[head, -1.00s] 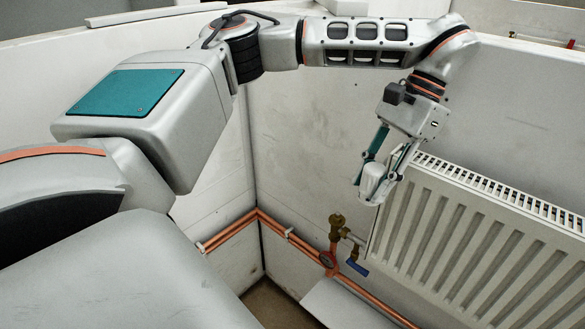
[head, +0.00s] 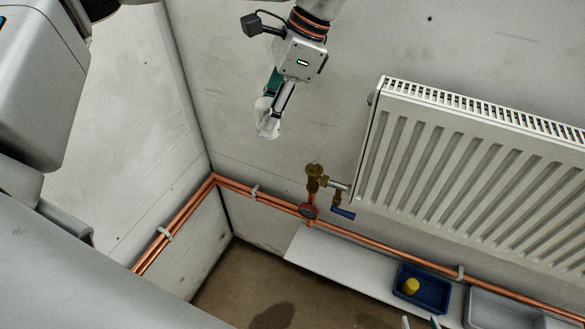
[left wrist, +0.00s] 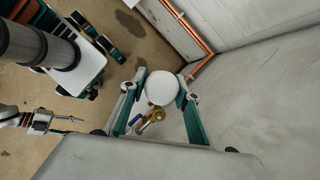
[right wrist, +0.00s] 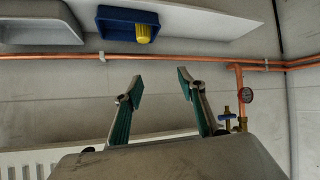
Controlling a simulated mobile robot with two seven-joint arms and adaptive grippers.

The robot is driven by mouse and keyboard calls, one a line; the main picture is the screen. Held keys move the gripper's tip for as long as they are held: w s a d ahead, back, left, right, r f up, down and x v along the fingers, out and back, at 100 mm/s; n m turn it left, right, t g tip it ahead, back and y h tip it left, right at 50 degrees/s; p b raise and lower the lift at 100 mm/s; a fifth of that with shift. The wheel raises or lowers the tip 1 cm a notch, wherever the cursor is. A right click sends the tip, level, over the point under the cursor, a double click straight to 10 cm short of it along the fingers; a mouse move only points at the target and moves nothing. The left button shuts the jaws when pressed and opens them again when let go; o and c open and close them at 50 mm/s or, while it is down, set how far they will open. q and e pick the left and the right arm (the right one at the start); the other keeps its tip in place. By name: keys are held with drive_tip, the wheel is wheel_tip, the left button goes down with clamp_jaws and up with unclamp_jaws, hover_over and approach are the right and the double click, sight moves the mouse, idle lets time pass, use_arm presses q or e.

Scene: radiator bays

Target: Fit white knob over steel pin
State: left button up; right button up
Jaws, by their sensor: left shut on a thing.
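The white knob (head: 267,126) is held between the fingers of my left gripper (head: 270,108), in front of the wall. In the left wrist view the knob (left wrist: 161,88) shows as a round white disc between both fingertips. The brass valve (head: 314,178) stands on the copper pipe, below and right of the knob in the head view, apart from it. The steel pin is too small to make out. In the left wrist view part of the valve (left wrist: 156,117) shows just below the knob. My right gripper (right wrist: 162,88) is open and empty.
The white radiator (head: 450,170) is right of the valve, with a blue-handled tap (head: 342,212) and red-rimmed gauge (head: 308,211) close by. Copper pipes (head: 380,250) run along the wall. A white shelf (head: 335,262) carries a blue tray (head: 402,299) with a yellow cap (head: 411,286).

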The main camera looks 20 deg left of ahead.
use_arm(q)
drive_tip(key=s+d+f+m+t+h+b, duration=0.1)
drive_tip(key=d+f+m+t+h+b, duration=0.25)
drive_tip(key=m, duration=0.85)
drive_tip(key=s+d+f+m+t+b, duration=0.15)
drive_tip(key=d+f+m+t, duration=0.35)
drive_tip(key=m, duration=0.7)
drive_tip(key=shift+g+h, duration=0.25)
drive_tip(key=shift+g, duration=0.3)
drive_tip(key=w+f+b, duration=0.1)
drive_tip(key=w, duration=0.2)
drive_tip(key=w+f+b, duration=0.1)
drive_tip(key=w, duration=0.3)
drive_tip(key=w+a+f+b, duration=0.1)
drive_tip(key=w+f, duration=0.1)
drive_tip(key=w, duration=0.2)
drive_tip(key=shift+w+f, duration=0.1)
drive_tip(key=shift+w, duration=0.05)
drive_tip(key=shift+w+f+b, duration=0.25)
drive_tip(key=shift+f+b, duration=0.05)
drive_tip(key=shift+f, duration=0.35)
drive_tip(key=shift+r, duration=0.1)
use_arm(e)
wheel_tip(320, 180, down, 9)
drive_tip(key=d, duration=0.1)
drive_tip(key=shift+s+h, duration=0.2)
drive_tip(key=shift+h, duration=0.1)
